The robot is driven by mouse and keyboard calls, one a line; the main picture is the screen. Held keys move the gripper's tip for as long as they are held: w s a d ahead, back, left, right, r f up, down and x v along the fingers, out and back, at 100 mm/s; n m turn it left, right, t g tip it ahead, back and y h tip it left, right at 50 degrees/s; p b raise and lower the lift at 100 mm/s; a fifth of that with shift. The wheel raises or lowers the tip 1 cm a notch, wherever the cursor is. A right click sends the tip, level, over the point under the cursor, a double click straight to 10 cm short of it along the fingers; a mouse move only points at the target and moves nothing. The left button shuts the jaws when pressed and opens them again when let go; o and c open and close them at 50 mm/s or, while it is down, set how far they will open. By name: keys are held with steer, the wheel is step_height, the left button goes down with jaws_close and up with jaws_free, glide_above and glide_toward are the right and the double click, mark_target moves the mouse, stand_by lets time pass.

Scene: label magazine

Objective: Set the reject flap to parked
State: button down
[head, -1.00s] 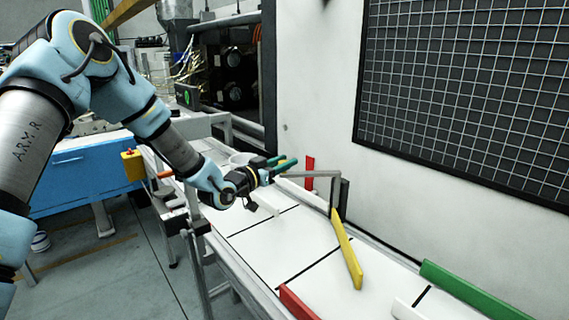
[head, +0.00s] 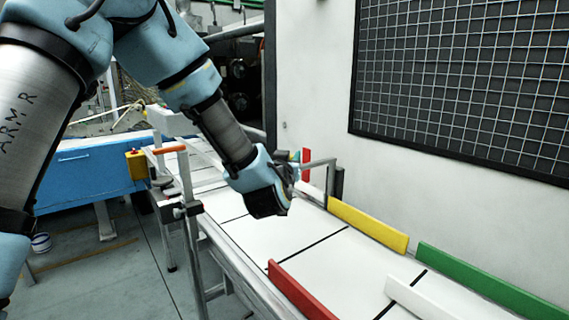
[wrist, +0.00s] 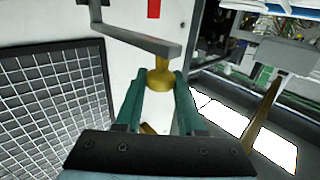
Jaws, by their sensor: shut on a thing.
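The yellow flap (head: 368,224) lies along the far edge of the white conveyor, in line with the green rail. A grey crank lever (head: 318,163) runs from a dark post (head: 335,182) at the flap's left end towards my gripper. In the wrist view the lever (wrist: 145,42) ends in a brass-coloured knob (wrist: 160,75). My gripper (wrist: 158,84) is shut on this knob, with a green finger on each side. In the head view my gripper (head: 295,158) is mostly hidden behind my wrist.
A red upright plate (head: 306,165) stands behind the lever. A red rail (head: 298,290) lines the conveyor's near edge, a green rail (head: 480,280) its far edge. A white bar (head: 425,298) lies at the right. A mesh panel (head: 460,90) covers the wall. The conveyor's middle (head: 310,262) is clear.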

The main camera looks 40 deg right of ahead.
steer(key=shift+s+f+n+t+y, duration=0.1)
steer(key=shift+s+n+t+y, duration=0.2)
steer(key=shift+s, duration=0.25)
steer(key=c, duration=0.5)
jaws_free()
steer(key=b+v, duration=0.3)
steer(key=v, duration=0.7)
steer(key=shift+s+a, duration=0.3)
steer(key=shift+w, duration=0.1)
